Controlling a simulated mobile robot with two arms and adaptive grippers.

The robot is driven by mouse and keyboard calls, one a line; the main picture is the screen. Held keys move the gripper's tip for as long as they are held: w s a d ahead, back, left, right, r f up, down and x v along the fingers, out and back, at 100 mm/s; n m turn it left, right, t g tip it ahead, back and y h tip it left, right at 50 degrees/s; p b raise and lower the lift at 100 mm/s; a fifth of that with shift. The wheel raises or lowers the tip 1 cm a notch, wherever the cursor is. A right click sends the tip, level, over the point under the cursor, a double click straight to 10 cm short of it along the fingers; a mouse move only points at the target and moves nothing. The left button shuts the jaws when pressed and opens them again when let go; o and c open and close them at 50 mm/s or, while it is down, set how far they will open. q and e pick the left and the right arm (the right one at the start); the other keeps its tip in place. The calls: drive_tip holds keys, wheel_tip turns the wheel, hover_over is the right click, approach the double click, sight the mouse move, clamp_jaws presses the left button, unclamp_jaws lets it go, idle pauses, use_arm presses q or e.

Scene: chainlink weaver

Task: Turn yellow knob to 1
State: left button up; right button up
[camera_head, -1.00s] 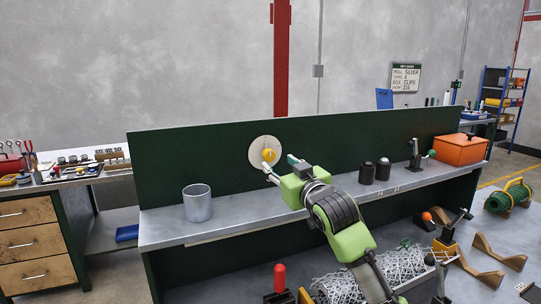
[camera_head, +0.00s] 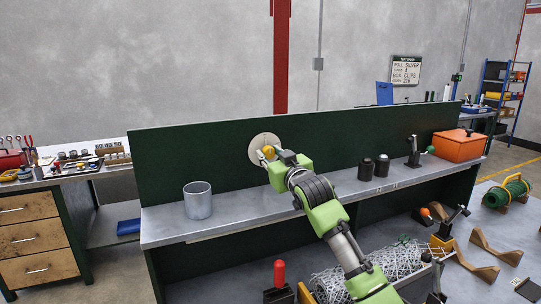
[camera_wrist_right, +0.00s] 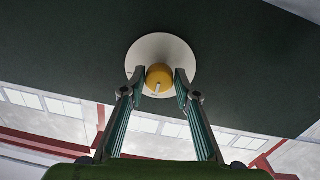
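The yellow knob (camera_head: 268,150) sits on a round cream dial plate (camera_head: 255,150) fixed to the dark green back panel. My right gripper (camera_head: 276,157) has its fingertips at the knob and partly covers it in the head view. In the right wrist view the yellow knob (camera_wrist_right: 159,74) lies between the two fingertips of my right gripper (camera_wrist_right: 160,84), one on each side. The fingers stand apart with slim gaps to the knob. A pale pointer mark on the knob faces down in this view; dial figures are too small to read. My left gripper is not in view.
A metal cup (camera_head: 198,200) stands on the grey shelf left of the dial. Two dark cylinders, a lever and an orange box (camera_head: 458,146) stand to the right. A wire mesh roll (camera_head: 390,259) lies below. The shelf between cup and cylinders is clear.

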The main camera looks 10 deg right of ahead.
drive_tip(key=c, duration=0.4)
drive_tip(key=m+p, duration=0.4)
drive_tip(key=m, duration=0.2)
drive_tip(key=shift+r, duration=0.15)
drive_tip(key=m+p, duration=0.3)
drive_tip(key=m, duration=0.2)
drive_tip(key=shift+p, duration=0.4)
drive_tip(key=shift+m+p, duration=0.75)
drive_tip(key=shift+m, duration=0.55)
drive_tip(key=o, duration=1.1)
